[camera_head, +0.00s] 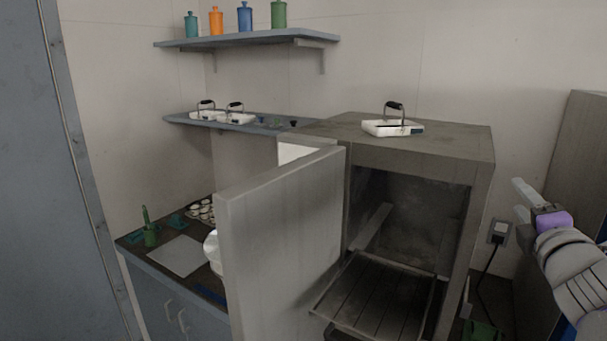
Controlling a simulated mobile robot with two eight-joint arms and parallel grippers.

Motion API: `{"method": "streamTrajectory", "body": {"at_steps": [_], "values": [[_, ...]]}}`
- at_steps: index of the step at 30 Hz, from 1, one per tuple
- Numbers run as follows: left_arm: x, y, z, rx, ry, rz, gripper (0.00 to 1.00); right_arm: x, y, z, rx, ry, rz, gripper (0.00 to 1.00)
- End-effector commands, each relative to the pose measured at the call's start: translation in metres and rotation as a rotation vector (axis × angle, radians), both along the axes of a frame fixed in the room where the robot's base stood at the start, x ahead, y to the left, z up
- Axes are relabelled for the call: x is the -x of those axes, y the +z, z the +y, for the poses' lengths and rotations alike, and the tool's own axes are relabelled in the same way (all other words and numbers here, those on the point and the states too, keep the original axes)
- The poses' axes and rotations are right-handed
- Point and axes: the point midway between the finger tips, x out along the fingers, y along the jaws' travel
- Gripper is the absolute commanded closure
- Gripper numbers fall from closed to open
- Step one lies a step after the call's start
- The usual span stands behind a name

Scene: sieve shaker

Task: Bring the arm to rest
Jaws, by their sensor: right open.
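My right arm comes in from the right edge. My right gripper (522,204) is open and empty, in free air to the right of the grey oven-like cabinet (478,190), touching nothing. The cabinet's door (283,225) stands wide open toward the left. A slatted rack (375,300) extends at the bottom of its dark inside, and I see nothing on the rack. My left gripper is not in view.
A white tray with a black handle (392,128) sits on the cabinet top. A counter (165,270) at left holds small cups (201,211) and a green holder (150,236). Shelves (245,40) carry bottles. A wall socket with a cord (499,231) is near my gripper.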

Motion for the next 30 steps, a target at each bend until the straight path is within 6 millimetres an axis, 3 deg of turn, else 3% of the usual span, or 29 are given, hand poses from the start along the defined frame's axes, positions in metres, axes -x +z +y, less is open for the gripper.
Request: {"method": "streamTrajectory", "body": {"at_steps": [1,3,9,15,18,21,24,30], "values": [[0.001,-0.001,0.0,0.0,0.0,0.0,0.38,0.006,-0.037,0.009,-0.18,-0.039,0.006,0.46],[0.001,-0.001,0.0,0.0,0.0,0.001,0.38,0.017,-0.09,0.017,-0.438,-0.112,0.025,0.46],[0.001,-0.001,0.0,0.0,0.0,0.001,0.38,0.063,-0.23,0.062,-1.018,-0.305,0.13,0.46],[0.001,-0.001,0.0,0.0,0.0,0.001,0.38,0.128,-0.35,0.126,-1.45,-0.518,0.297,0.46],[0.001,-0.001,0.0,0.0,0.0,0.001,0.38,0.162,-0.394,0.156,-1.598,-0.625,0.386,0.46],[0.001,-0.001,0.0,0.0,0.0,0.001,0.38,0.19,-0.424,0.179,-1.694,-0.713,0.458,0.46],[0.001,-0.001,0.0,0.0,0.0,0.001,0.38,0.207,-0.44,0.192,-1.744,-0.767,0.501,0.46],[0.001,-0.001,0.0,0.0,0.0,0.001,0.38,0.207,-0.44,0.192,-1.744,-0.767,0.501,0.46]]}}
